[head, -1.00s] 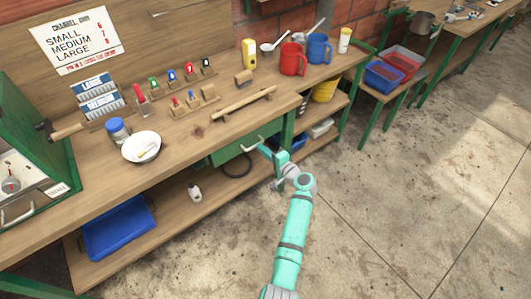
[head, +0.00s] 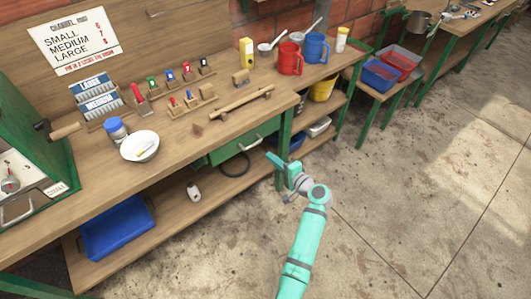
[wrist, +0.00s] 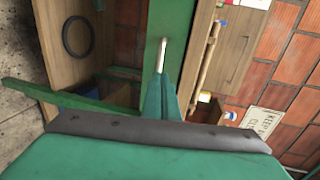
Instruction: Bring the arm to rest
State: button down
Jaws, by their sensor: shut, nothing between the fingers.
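My teal arm (head: 303,240) reaches up from the bottom of the head view, bent at the joint near the bench's front corner. My gripper (head: 272,158) is in front of the bench, near the green drawer (head: 232,147) and its metal handle (head: 246,144). In the wrist view the fingers of my gripper (wrist: 160,88) are together, with nothing seen between them. The drawer handle (wrist: 163,52) appears just beyond the fingertips there; I cannot tell the exact gap.
The wooden bench (head: 185,150) carries a white bowl (head: 140,146), red mug (head: 290,58) and blue mug (head: 316,48). A blue tray (head: 117,230) lies on its lower shelf. A side stand holds blue and red bins (head: 382,74). The concrete floor to the right is clear.

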jog(key=w+d+v, duration=0.1)
jog(key=v, duration=0.5)
jog(key=s+a+f+n+h, duration=0.1)
jog(key=s+f+h, duration=0.3)
jog(key=s, duration=0.5)
jog(key=s+a+f+g+h, duration=0.1)
jog(key=s+f, duration=0.5)
jog(key=s, duration=0.2)
jog(key=s+a+f+n+h, duration=0.1)
jog(key=s+f+h, duration=0.3)
jog(key=s, duration=0.5)
jog(key=s+a+r+n+t, duration=0.15)
jog(key=s+r+n, duration=0.35)
jog(key=s, duration=0.7)
jog(key=s+a+r+n+t, duration=0.1)
jog(key=s+r, duration=0.3)
jog(key=r, duration=0.4)
jog(key=s+a+r+n+t, duration=0.1)
jog(key=s+a+r+n, duration=0.1)
jog(key=s+r, duration=0.3)
notch_tip(320, 180, up, 3)
jog(key=shift+s+a+f+n, duration=0.15)
jog(key=shift+a+n, duration=0.25)
jog(key=shift+a, duration=0.35)
